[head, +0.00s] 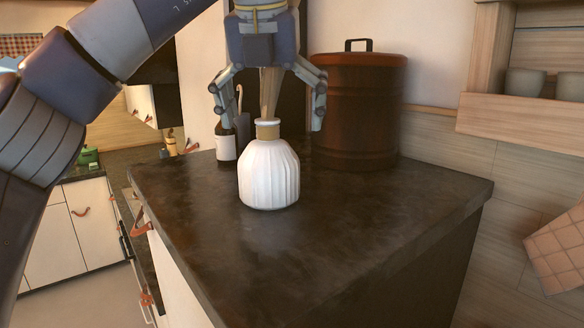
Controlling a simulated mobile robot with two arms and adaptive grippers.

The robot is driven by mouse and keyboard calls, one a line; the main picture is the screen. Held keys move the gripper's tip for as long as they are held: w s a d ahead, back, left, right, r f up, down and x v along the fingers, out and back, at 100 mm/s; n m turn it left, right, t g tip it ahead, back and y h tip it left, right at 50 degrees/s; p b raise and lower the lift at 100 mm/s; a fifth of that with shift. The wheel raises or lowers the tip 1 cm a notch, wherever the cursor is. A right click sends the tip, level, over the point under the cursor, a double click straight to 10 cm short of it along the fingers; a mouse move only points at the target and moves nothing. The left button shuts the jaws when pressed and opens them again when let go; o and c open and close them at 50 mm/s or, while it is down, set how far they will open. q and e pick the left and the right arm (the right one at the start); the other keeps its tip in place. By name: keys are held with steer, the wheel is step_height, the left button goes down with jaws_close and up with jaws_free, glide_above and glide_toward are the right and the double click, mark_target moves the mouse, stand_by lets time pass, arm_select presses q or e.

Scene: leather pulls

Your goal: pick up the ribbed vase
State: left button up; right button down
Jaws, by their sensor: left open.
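The ribbed vase (269,176) is white with vertical ribs and a tan band at its neck. It stands upright on the dark countertop (380,225), near the middle of the head view. Tan stems or reeds seem to rise from its mouth. My left gripper (269,112) points down just above the vase, its two fingers spread to either side of the stems. The fingers appear apart from the vase body, and nothing is held. My right gripper is not in view.
A large dark red-brown canister (356,112) with a black handle stands behind right of the vase. A small dark and white container (226,146) stands behind left. A wooden shelf (540,120) with cups is at the right. The front countertop is clear.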

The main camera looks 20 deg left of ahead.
mark_target(264, 144)
arm_select(q)
steer(key=a+f, duration=0.1)
steer(key=f, duration=0.2)
steer(key=shift+a+f, duration=0.15)
steer(key=shift+a, duration=0.25)
steer(key=shift+w+d+f, duration=0.1)
steer(key=shift+w+f, duration=0.1)
steer(key=shift+f, duration=0.05)
steer(key=p+x, duration=0.2)
steer(key=x, duration=0.3)
steer(key=shift+w+r+p, duration=0.1)
steer(key=shift+w+p, duration=0.05)
steer(key=shift+p, duration=0.15)
steer(key=shift+w+f, duration=0.1)
steer(key=shift+f, duration=0.15)
steer(key=shift+d, duration=0.2)
steer(key=c, duration=0.8)
steer(key=shift+a+r, duration=0.1)
steer(key=c, duration=0.5)
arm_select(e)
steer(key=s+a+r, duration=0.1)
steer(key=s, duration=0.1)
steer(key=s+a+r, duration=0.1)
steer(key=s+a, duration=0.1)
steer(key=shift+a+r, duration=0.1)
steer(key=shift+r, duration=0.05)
